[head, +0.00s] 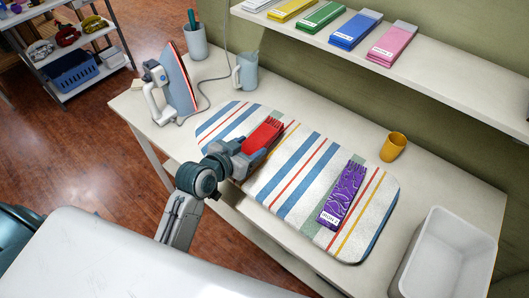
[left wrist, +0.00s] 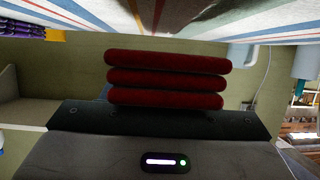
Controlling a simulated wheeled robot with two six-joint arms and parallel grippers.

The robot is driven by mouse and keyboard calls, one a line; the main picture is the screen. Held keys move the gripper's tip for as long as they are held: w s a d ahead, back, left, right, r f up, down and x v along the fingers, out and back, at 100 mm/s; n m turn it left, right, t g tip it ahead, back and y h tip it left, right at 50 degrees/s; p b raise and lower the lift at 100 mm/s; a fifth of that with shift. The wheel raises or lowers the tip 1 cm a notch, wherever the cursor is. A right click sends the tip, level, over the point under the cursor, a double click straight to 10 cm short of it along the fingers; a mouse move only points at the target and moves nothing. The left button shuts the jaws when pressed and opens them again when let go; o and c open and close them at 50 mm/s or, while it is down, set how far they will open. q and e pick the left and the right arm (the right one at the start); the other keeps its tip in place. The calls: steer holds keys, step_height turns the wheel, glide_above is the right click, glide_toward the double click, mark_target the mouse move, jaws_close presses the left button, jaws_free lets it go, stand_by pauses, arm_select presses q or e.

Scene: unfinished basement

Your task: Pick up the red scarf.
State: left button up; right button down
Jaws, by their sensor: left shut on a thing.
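The red scarf (head: 264,134) is a folded, fringed bundle over the left part of the striped ironing pad (head: 292,205). My left gripper (head: 246,146) reaches it from the front and is shut on its near end. In the left wrist view the scarf (left wrist: 167,80) shows as stacked dark red folds at the jaw, with the striped pad at the top edge of the picture. Whether the scarf still touches the pad is hard to tell. My right gripper is not in view.
A purple patterned scarf (head: 343,195) lies on the pad to the right. A yellow cup (head: 393,147), white bin (head: 443,260), iron (head: 175,85), pitcher (head: 246,71) and grey cup (head: 195,42) stand on the table. A shelf (head: 425,75) with several coloured folded scarves overhangs the back.

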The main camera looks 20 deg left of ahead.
arm_select(q)
steer(key=a, duration=0.2)
steer(key=s+a+b, duration=0.1)
steer(key=a, duration=0.2)
steer(key=s+a, duration=0.1)
steer(key=a, duration=0.1)
steer(key=shift+a+r+b, duration=0.15)
steer(key=shift+r+b, duration=0.15)
steer(key=shift+s+a+r, duration=0.15)
steer(key=shift+a, duration=0.8)
